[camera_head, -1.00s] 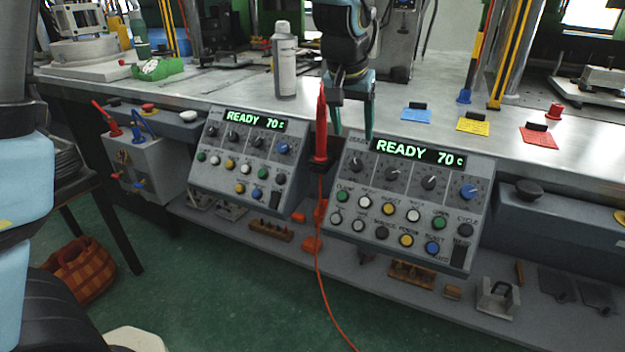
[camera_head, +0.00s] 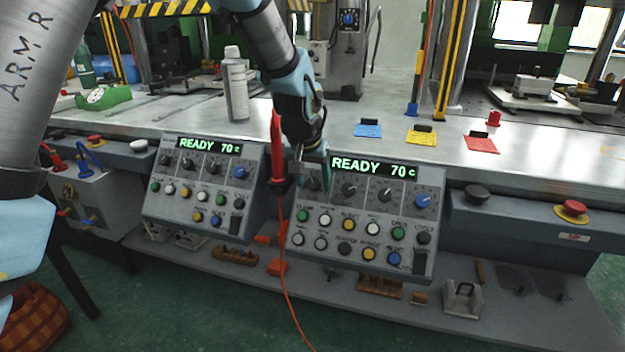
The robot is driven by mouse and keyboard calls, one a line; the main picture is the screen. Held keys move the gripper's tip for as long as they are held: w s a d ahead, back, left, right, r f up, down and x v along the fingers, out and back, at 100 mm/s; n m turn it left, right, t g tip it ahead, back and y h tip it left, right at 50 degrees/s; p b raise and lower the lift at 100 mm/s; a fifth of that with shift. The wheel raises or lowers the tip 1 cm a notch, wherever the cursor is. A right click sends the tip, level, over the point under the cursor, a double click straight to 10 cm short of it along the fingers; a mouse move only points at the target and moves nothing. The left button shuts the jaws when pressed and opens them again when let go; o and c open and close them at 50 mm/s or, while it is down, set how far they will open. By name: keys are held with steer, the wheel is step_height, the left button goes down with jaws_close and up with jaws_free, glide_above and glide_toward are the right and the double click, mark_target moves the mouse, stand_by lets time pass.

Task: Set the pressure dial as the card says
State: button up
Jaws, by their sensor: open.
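The right control panel (camera_head: 352,272) reads "READY 70 c". It has a row of dials: black dials (camera_head: 349,190), (camera_head: 385,195) and a blue dial (camera_head: 423,201) at the right end. My open gripper (camera_head: 313,186) hangs at the panel's upper left, its fingers in front of the leftmost dial area, partly hiding it. I cannot tell whether it touches the dial. Blue card (camera_head: 368,131), yellow card (camera_head: 421,138) and red card (camera_head: 481,145) lie on the bench under black clips; their writing is too small to read. The dial labels are also unreadable.
A similar left panel (camera_head: 180,211) also reads "READY 70 c". A red pen-like tool (camera_head: 277,150) with a red cord stands between the panels, close to my gripper. A red button (camera_head: 573,208) sits at right.

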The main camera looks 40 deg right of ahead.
steer(key=shift+c, duration=0.3)
jaws_close()
